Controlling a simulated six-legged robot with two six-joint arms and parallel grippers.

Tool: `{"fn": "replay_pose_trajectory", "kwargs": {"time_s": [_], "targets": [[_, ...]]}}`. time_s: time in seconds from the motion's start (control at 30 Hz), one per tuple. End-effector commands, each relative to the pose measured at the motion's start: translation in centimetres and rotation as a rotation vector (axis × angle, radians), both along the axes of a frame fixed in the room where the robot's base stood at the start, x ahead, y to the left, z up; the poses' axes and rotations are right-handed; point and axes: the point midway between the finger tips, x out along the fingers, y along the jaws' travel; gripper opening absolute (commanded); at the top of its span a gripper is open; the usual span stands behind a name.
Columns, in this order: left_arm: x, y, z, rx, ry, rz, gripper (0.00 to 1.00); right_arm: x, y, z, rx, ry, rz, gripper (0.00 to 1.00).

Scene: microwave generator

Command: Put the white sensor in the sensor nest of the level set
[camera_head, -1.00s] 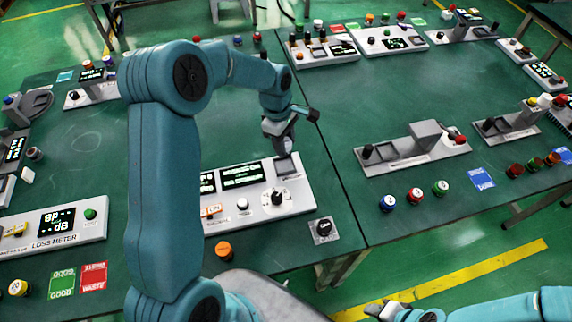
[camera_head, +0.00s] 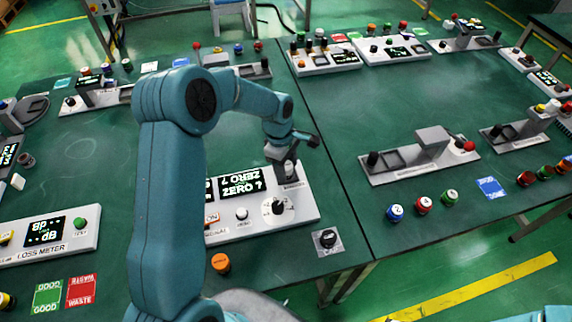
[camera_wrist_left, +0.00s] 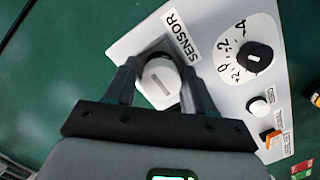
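The level set (camera_head: 235,228) is a white panel with a lit display reading "ZERO ?", a dark knob and small buttons. Its sensor nest (camera_wrist_left: 160,45), labelled SENSOR, is at the panel's far right corner in the head view. The white sensor (camera_wrist_left: 160,80) shows between the fingers of my left gripper (camera_wrist_left: 160,78) at the nest and looks seated there. The fingers appear close against both its sides. In the head view my left gripper (camera_head: 285,155) points down over the nest and partly hides it. My right gripper is out of view.
My left arm hides part of the panel. A small grey block with a black knob (camera_head: 327,240) and an orange-topped cap (camera_head: 221,263) are near the front edge. A loss meter (camera_head: 45,236) stands left. A grey fixture (camera_head: 418,158) and coloured caps stand right.

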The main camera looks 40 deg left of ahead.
Motion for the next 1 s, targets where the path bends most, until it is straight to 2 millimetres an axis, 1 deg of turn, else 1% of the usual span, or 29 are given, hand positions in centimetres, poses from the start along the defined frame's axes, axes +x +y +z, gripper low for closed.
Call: {"fn": "replay_pose_trajectory", "kwargs": {"time_s": [0.27,0.4,0.43,0.57,0.7,0.8,0.9,1.0], "targets": [[0.0,0.0,0.1,0.0,0.0,0.0,0.67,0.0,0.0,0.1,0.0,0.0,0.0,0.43],[0.0,0.0,0.9,0.0,-0.001,0.0,0.67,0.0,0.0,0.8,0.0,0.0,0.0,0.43],[0.1,0.1,1.1,0.001,-0.002,0.0,0.67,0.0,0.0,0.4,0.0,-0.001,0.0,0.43],[0.0,0.5,3.7,0.001,-0.006,0.0,0.67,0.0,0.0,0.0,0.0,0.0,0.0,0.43],[0.0,1.0,7.1,0.001,-0.006,0.001,0.67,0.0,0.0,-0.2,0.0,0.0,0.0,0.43],[0.0,1.3,9.2,0.001,-0.005,0.001,0.67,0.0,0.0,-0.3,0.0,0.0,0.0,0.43],[-0.1,1.6,10.9,0.001,-0.003,0.0,0.67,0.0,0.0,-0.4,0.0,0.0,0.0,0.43],[-0.1,1.7,11.8,0.001,-0.002,-0.001,0.67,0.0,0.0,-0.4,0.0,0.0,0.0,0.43]]}}
